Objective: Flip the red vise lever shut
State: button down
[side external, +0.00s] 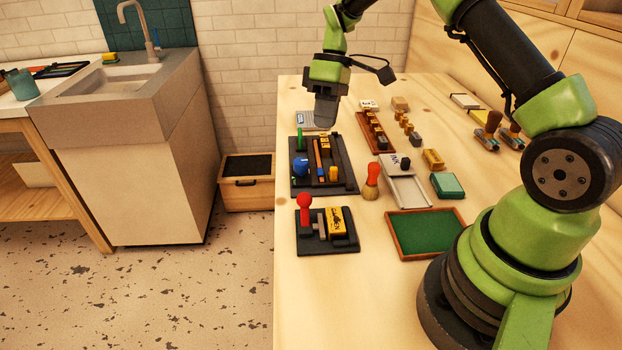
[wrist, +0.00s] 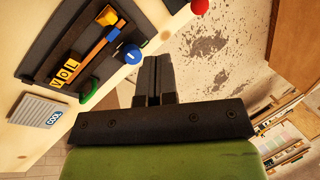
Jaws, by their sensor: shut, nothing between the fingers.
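The red vise lever (side external: 305,200) has a round red knob and stands upright at the left of a small black vise base (side external: 345,245) near the table's left edge. A yellow block (side external: 336,221) with dark lettering sits in that vise. My gripper (side external: 325,124) is shut and empty. It is above the far left part of the table, well behind the lever. Its closed fingers show in the wrist view (wrist: 153,68).
A black fixture (side external: 350,187) with a blue knob (side external: 300,167) and a green handle (side external: 299,139) lies between gripper and vise. The floor is left of the table.

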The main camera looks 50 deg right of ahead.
aim_at(305, 209)
jog(key=x, duration=1)
jog(key=shift+s+a, duration=0.2)
jog(key=shift+a, duration=0.35)
jog(key=shift+s+a, duration=0.15)
jog(key=shift+a, duration=0.4)
jog(key=shift+s+a, duration=0.3)
jog(key=shift+a, duration=0.45)
